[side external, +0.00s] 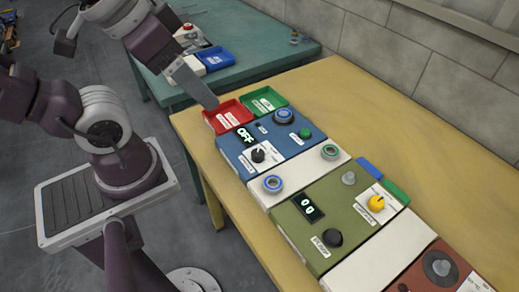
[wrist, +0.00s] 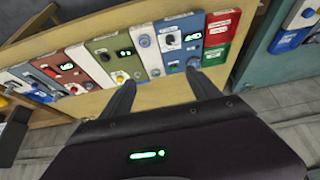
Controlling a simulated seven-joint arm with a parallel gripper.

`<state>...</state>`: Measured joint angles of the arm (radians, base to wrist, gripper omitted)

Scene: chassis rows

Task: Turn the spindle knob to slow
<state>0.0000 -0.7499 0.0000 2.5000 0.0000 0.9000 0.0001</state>
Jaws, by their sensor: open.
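A blue chassis (side external: 288,146) carries a lit display reading OFF (side external: 246,133), and a black pointer knob (side external: 258,155) on a white plate. It also carries a large blue-ringed button (side external: 283,116). A green chassis (side external: 345,216) has a display reading 00 (side external: 308,207), a black knob (side external: 332,237) and a yellow knob (side external: 376,202) on a white plate. The labels are too small to read, so I cannot tell which knob is the spindle's. My gripper (side external: 211,103) is open and empty, above the red tray's near corner. In the wrist view its fingers (wrist: 159,77) are spread, the right one near the blue chassis (wrist: 176,27).
A red tray (side external: 228,116) and a green tray (side external: 264,101) stand beyond the blue chassis. A red-brown chassis (side external: 440,268) lies at the near right. The yellow table (side external: 350,110) is clear behind the row. A teal table (side external: 250,35) stands farther back.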

